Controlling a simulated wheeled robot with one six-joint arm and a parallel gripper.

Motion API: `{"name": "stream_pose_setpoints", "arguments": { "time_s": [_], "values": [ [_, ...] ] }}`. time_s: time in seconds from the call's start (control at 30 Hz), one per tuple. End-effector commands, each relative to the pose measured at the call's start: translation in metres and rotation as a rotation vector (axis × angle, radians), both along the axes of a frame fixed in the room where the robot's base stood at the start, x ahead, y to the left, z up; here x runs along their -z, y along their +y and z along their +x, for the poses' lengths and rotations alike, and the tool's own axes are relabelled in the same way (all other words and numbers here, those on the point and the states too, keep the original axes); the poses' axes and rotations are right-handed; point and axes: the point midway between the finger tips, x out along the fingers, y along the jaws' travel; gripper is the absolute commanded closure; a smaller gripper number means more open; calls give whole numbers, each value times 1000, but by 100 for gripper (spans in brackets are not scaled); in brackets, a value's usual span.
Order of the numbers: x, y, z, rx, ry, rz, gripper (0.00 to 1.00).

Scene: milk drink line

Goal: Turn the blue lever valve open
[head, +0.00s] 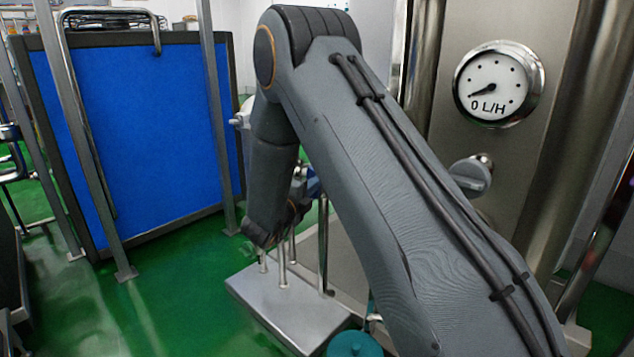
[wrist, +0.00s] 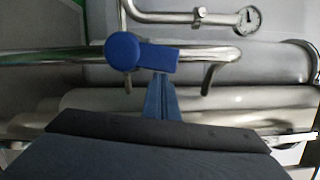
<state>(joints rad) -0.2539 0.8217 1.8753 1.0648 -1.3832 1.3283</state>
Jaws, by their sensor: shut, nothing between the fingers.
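The blue lever valve (wrist: 123,52) shows in the wrist view, with a round hub on the left and a short handle (wrist: 162,58) pointing right, nearly along the steel pipe (wrist: 215,54). My gripper (wrist: 162,80) is shut and empty. Its narrow blue-grey fingers reach up to the lower edge of the handle in the picture; I cannot tell whether they touch it. The fingertips are partly hidden at the handle. In the head view my own arm covers most of the valve area.
A round gauge (head: 499,84) on the steel tank reads near 0 L/H, with a grey knob (head: 471,176) below it. A blue panel (head: 140,140) stands at left. Green floor (head: 175,290) is open in front of it.

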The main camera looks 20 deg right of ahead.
Motion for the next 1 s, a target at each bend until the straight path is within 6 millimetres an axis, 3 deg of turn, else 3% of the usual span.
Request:
{"name": "stream_pose_setpoints", "arguments": {
  "time_s": [1.0],
  "values": [
    [-8,6,8,-2,37,-22,100]
  ]
}}
